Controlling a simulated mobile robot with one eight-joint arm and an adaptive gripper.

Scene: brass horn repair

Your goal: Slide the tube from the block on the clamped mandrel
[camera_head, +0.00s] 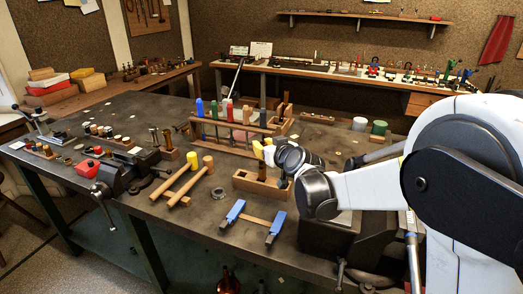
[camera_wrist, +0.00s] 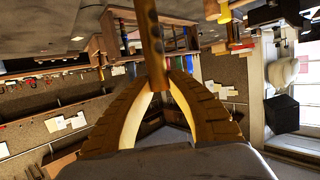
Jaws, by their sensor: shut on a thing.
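My gripper (camera_head: 263,151), with yellow fingers, is over the wooden block (camera_head: 243,184) near the middle of the bench. Its fingers are shut on a brown, brassy tube (camera_head: 262,172). In the wrist view the tube (camera_wrist: 151,38) stands out from between the two curved fingers (camera_wrist: 158,88) and has dark spots along it. The tube is upright at the block; I cannot tell whether its lower end is still inside. A dark vise (camera_head: 120,178) is at the bench's left front edge. I cannot clearly make out the mandrel.
Two mallets (camera_head: 186,182) and a blue-ended clamp (camera_head: 255,220) lie in front. A wooden rack of coloured-handled tools (camera_head: 228,128) stands behind the block. A second dark vise (camera_head: 330,236) is at the right front, partly behind my arm. Bare bench shows around the ring (camera_head: 219,193).

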